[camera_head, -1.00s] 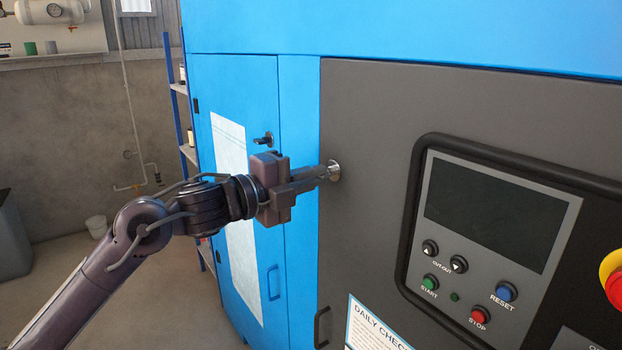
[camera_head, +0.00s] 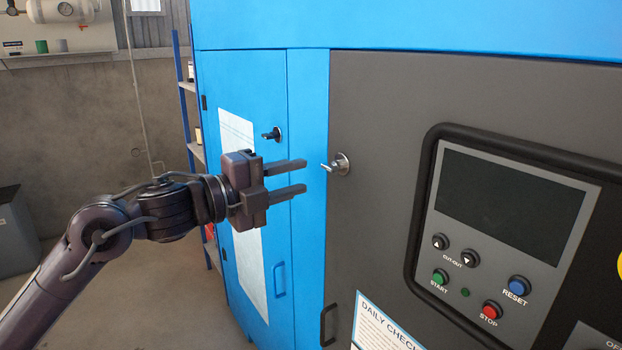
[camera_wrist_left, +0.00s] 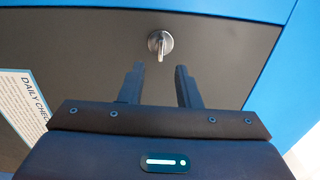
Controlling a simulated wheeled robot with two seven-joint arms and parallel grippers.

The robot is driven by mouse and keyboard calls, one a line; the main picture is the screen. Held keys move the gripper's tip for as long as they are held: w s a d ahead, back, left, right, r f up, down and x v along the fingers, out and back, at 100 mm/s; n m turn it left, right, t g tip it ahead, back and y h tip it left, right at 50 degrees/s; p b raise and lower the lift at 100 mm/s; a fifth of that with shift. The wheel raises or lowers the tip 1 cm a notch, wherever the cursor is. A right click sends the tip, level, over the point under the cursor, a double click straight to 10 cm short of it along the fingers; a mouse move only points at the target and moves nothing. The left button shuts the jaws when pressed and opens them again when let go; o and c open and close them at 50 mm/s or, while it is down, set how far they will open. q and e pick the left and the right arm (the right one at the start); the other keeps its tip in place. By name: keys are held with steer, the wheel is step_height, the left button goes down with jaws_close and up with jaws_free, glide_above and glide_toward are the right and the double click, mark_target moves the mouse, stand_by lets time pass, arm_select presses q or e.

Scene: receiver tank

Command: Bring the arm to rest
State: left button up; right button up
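My left arm comes in from the left in the head view. Its gripper (camera_head: 305,177) is open and empty, with two dark fingers apart, in front of the blue and grey cabinet front. A small silver latch (camera_head: 340,164) on the grey panel is just right of the fingertips, with a gap between. In the left wrist view the latch (camera_wrist_left: 160,44) is beyond the two open fingertips (camera_wrist_left: 158,68), touching neither. My right gripper is in neither view.
The grey panel (camera_head: 390,110) carries a control screen and buttons (camera_head: 490,310) at the right. A blue door (camera_head: 240,90) with a black latch (camera_head: 271,134) and a handle stands behind the gripper. Floor and a grey bin (camera_head: 18,235) show at the left.

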arm_select(q)
steer(key=shift+v, duration=1)
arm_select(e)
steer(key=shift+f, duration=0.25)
